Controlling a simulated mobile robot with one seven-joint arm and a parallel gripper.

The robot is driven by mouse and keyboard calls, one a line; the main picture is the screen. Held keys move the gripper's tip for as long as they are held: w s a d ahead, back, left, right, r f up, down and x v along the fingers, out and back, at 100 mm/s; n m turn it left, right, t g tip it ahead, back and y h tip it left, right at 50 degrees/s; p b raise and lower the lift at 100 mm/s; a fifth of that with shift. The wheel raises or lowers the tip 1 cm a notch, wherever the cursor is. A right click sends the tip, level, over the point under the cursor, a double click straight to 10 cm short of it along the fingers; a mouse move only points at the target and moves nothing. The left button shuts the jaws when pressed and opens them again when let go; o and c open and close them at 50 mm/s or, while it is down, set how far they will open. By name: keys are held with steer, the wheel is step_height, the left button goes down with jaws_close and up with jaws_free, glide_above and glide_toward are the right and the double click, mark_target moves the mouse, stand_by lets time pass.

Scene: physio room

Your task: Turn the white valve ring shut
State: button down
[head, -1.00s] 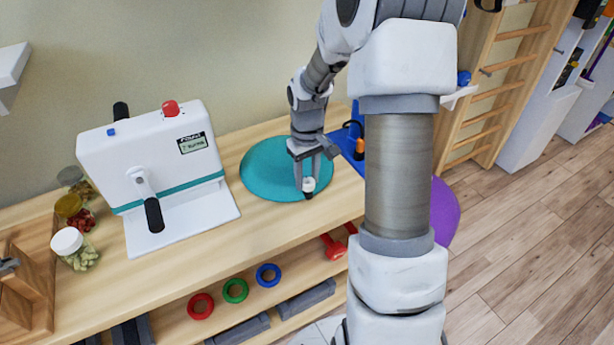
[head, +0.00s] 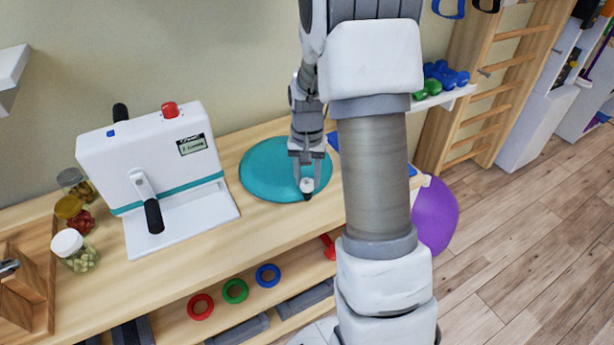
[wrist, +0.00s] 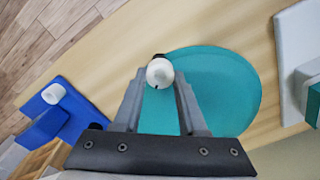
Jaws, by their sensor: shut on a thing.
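The white valve ring (head: 307,184) sits on a small dark stem at the front edge of the teal cushion (head: 262,172). My gripper (head: 307,178) reaches down to it from above. In the wrist view the ring (wrist: 160,72) lies between my fingertips (wrist: 162,82), with a finger on either side, and a small dark mark shows on its lower left rim. My gripper is shut on the ring. The dark part under the ring is mostly hidden.
A white machine with a crank (head: 150,170) stands left of the cushion, with several jars (head: 75,250) beyond it. A blue stand with a white cap (wrist: 53,93) is on the cushion's other side. Coloured rings (head: 235,291) lie on the lower shelf.

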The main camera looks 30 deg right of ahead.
steer(key=shift+m, duration=0.4)
steer(key=shift+c, duration=2.3)
jaws_free()
